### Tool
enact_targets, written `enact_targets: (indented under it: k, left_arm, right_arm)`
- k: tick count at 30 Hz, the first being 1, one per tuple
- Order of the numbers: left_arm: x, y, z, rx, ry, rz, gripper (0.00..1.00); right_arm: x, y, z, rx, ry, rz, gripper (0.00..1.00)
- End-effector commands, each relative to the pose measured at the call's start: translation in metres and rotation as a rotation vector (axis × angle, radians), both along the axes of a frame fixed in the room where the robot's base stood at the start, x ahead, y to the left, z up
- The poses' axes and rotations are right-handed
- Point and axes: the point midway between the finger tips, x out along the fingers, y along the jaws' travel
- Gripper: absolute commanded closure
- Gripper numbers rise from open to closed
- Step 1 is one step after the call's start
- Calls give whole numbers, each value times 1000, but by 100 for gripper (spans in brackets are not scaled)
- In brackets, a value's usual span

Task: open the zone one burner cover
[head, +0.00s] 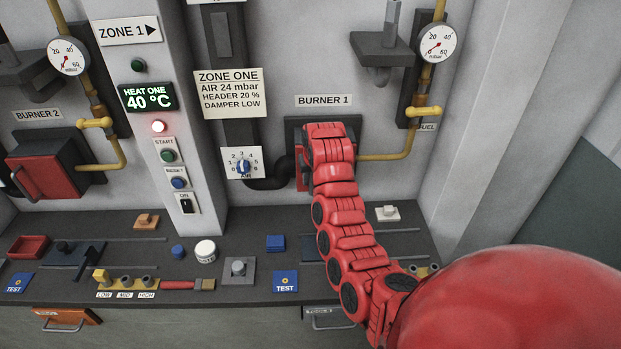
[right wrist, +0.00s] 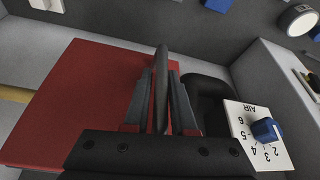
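The zone one burner cover is a red panel (head: 300,168) under the BURNER 1 label (head: 323,100). It looks closed, and my right arm hides most of it in the head view. In the right wrist view the red cover (right wrist: 75,100) fills the left and middle, with a dark upright handle (right wrist: 162,60) standing out from it. My right gripper (right wrist: 161,85) has one finger on each side of this handle, close against it near the tips, so it looks shut on the handle. In the head view the right hand (head: 326,150) is in front of the cover. My left gripper is not in view.
A white AIR dial with a blue knob (head: 243,164) sits left of the cover. A yellow fuel pipe (head: 385,156) runs on its right. A second red cover (head: 45,176) is at BURNER 2.

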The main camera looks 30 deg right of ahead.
Motion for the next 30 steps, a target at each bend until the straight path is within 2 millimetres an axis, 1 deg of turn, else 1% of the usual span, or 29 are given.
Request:
enact_targets:
  k: [1,3,4,30]
  left_arm:
    - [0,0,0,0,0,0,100]
    - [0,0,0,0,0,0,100]
    - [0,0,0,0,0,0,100]
    - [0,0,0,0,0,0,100]
  right_arm:
    - [0,0,0,0,0,0,87]
    - [0,0,0,0,0,0,100]
    - [0,0,0,0,0,0,100]
    - [0,0,-1,1,1,0,100]
